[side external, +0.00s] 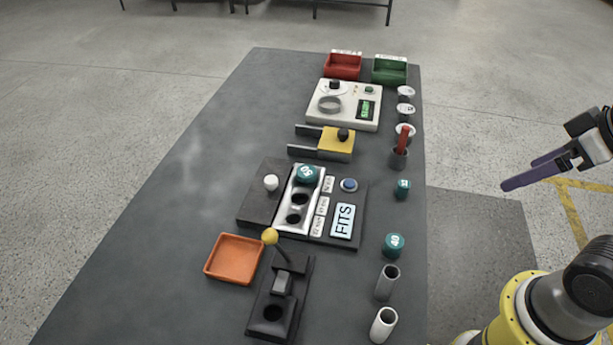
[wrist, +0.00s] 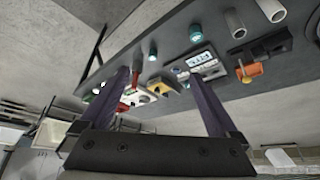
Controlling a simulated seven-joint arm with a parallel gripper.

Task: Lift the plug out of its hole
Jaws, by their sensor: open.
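A teal plug (side external: 307,174) with a white number sits in the far end of a white block with holes (side external: 305,200). Two dark holes in the block below it are empty. The block is part of a dark panel with a "FITS" display (side external: 343,220); the display also shows in the wrist view (wrist: 200,60). My gripper (side external: 522,172) is off the table's right side, in the air, well apart from the plug. In the wrist view my gripper (wrist: 157,78) is open, its two dark fingers apart with nothing held. The plug is hard to make out there.
Two loose teal plugs (side external: 402,189) (side external: 394,245) stand along the table's right edge, with grey tubes (side external: 387,282) nearer. A white knob (side external: 271,182) and blue button (side external: 349,184) flank the block. A yellow-knobbed lever (side external: 270,237) and orange tray (side external: 234,258) are close by. The table's left is clear.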

